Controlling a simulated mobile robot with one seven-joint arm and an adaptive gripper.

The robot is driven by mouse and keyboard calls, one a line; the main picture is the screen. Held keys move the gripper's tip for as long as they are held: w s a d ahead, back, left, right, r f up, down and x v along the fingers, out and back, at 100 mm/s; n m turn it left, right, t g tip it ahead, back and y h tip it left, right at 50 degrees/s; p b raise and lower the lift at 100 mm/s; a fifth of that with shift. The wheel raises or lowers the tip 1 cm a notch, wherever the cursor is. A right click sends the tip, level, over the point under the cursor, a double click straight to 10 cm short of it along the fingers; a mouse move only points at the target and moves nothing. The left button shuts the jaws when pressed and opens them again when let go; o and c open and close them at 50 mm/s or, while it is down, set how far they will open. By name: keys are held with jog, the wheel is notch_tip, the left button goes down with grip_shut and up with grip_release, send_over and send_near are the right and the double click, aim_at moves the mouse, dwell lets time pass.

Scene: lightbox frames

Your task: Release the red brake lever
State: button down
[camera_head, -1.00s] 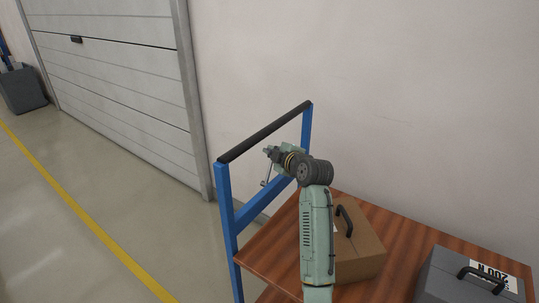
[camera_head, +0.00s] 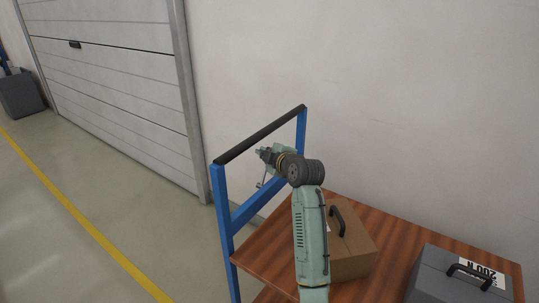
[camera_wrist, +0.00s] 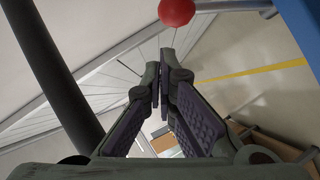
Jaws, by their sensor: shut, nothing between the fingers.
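The red ball knob (camera_wrist: 176,11) of the brake lever shows at the top edge of the wrist view, with a thin rod near it. My gripper (camera_wrist: 160,84) is shut and empty. Its fingertips point toward the knob but appear apart from it. In the head view my gripper (camera_head: 263,153) is beside the blue cart frame, just below its black handle bar (camera_head: 262,133). The red knob cannot be made out there. A thin metal rod (camera_head: 262,182) shows below the gripper; I cannot tell whether it is the lever.
The cart has a wooden deck (camera_head: 390,245) carrying a brown box (camera_head: 352,250) and a grey case (camera_head: 440,280). The blue post (camera_head: 223,225) and handle bar are close to my arm. A white wall stands behind; the floor left of the cart is clear.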

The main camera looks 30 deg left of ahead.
jog(key=b+v, duration=0.3)
jog(key=v, duration=0.7)
jog(key=shift+s+r, duration=0.25)
jog(key=shift+r, duration=0.25)
